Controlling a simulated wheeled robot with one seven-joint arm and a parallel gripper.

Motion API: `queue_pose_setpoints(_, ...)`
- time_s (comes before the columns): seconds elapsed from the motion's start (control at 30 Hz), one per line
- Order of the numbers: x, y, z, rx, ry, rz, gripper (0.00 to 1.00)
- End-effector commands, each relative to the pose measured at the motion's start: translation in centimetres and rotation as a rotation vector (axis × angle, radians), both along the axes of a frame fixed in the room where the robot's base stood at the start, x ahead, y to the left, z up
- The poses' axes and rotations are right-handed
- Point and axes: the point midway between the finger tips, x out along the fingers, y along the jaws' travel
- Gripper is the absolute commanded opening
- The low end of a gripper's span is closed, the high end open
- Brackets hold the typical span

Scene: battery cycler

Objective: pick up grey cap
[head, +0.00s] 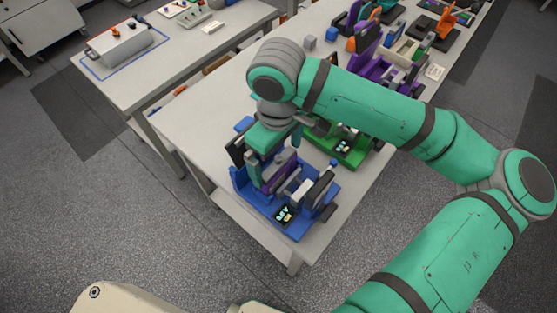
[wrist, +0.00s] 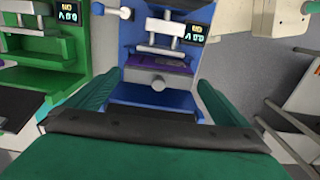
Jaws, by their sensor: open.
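The blue cycler (head: 240,185) stands at the near end of the bench in the head view. My gripper (head: 275,157) is low over its left side, pointing down. In the wrist view my gripper (wrist: 158,97) is open, with one green finger on each side of the grey piece and nothing held. I cannot tell how far below the fingertips the grey piece lies. My arm hides part of the cycler in the head view.
A green cycler (head: 352,158) stands close behind the blue one, and it is at the left in the wrist view. Purple and orange cyclers are farther back. Another table (head: 190,60) with a grey box is at the left.

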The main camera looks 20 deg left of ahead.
Motion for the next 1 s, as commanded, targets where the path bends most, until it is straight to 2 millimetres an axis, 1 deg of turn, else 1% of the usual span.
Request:
queue_pose_setpoints(0.13, 0.0, -0.1, 0.0, 0.0, 0.0, -0.003, 1.0)
queue_pose_setpoints(0.17, 0.0, -0.1, 0.0, 0.0, 0.0, -0.003, 0.93)
queue_pose_setpoints(0.2, 0.0, -0.1, 0.0, 0.0, 0.0, -0.003, 0.83)
queue_pose_setpoints(0.27, 0.0, -0.1, 0.0, 0.0, 0.0, -0.003, 0.69)
queue_pose_setpoints(0.3, 0.0, -0.2, 0.0, 0.0, 0.0, -0.004, 0.65)
queue_pose_setpoints(0.57, 0.0, -0.2, 0.1, 0.0, 0.0, -0.004, 0.65)
queue_pose_setpoints(0.73, 0.0, -0.1, 0.7, 0.0, 0.0, -0.003, 0.65)
queue_pose_setpoints(0.83, 0.1, -0.1, 1.6, 0.001, -0.001, -0.003, 0.65)
queue_pose_setpoints(0.93, 0.1, -0.1, 3.3, 0.001, -0.003, -0.003, 0.65)
queue_pose_setpoints(1.0, -1.0, 0.4, 4.5, 0.002, -0.004, 0.002, 0.65)
